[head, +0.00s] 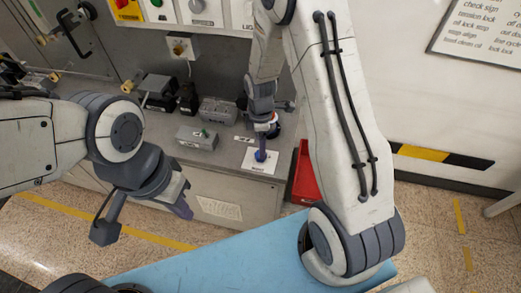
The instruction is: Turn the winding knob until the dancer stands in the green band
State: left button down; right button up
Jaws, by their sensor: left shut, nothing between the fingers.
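A blue knob (260,156) stands on a white labelled plate (250,166) near the front edge of the grey bench. The label is too small to read for sure. My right gripper (265,137) points down just above the knob; whether it touches or grips it I cannot tell. My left gripper (183,207) hangs in front of the bench at the left, shut and empty, well apart from the knob. I cannot make out the dancer or the green band.
Grey boxes (196,138) and other small devices stand on the bench left of the knob. A red bin (304,174) is right of the bench. A panel with buttons (180,12) is above. A striped yellow-black strip (440,157) runs along the right wall.

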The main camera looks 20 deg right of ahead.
jog(key=shift+f+p, duration=0.35)
jog(key=shift+f, duration=2.25)
grip_shut()
